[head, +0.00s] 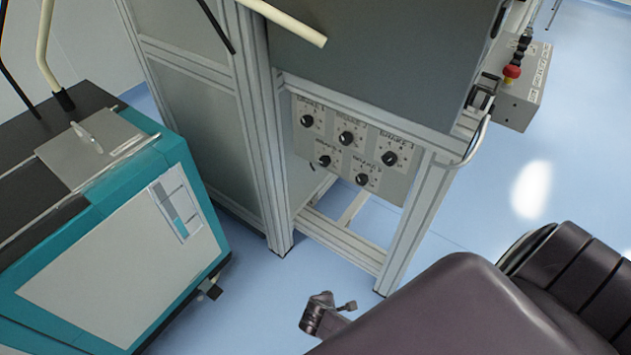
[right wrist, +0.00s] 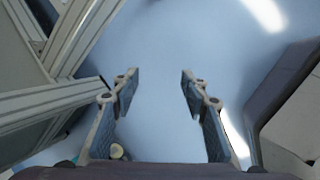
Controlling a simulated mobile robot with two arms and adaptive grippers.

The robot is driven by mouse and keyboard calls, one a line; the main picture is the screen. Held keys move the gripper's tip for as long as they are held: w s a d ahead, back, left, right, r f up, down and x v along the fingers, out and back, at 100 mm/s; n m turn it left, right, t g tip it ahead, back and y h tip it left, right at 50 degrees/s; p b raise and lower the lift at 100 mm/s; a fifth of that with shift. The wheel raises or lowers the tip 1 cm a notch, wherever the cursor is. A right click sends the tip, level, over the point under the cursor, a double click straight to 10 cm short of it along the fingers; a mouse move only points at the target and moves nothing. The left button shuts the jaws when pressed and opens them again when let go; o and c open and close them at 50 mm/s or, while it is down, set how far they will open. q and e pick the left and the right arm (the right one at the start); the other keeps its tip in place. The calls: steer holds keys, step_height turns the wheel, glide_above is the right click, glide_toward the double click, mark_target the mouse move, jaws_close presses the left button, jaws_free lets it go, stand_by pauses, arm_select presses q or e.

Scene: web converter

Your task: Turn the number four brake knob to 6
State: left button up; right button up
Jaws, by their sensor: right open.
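A light panel (head: 335,165) on the lower frame of the machine carries several black knobs in two staggered rows. The upper row has a left knob (head: 307,121), a middle knob (head: 346,138) and a right knob (head: 390,158). Below are a left knob (head: 324,160) and a right knob (head: 362,179). The labels are too blurred to tell which is number four or what it points to. My right gripper (right wrist: 160,85) is open and empty over the floor. In the head view, a metallic part of it shows below the panel, apart from the knobs. My left gripper is out of view.
An aluminium post (head: 412,218) stands right of the panel, and a cabinet frame stands left. A teal and white machine (head: 120,250) is at the left. A control box with a red button (head: 512,71) hangs at the upper right. Blue floor lies open below the panel.

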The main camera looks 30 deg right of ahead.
steer(key=w+d+r+n+t+h+b, duration=0.1)
steer(key=w+r+n+h+b, duration=0.15)
steer(key=w, duration=0.35)
steer(key=w+d+r+n+t+h+b, duration=0.1)
steer(key=w+d+r+n, duration=0.2)
steer(key=w, duration=0.4)
steer(key=n+t+h+b, duration=0.2)
steer(key=n+h+b, duration=0.35)
steer(key=h, duration=0.35)
glide_toward(323, 164)
steer(key=shift+m, duration=0.3)
steer(key=b+x, duration=0.1)
steer(key=x, duration=0.5)
steer(key=shift+w+d, duration=0.2)
steer(key=shift+d, duration=0.15)
steer(key=shift+w+d, duration=0.25)
steer(key=shift+d, duration=0.25)
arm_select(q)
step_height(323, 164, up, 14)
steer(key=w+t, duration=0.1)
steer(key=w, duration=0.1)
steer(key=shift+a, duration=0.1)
arm_select(e)
jaws_close()
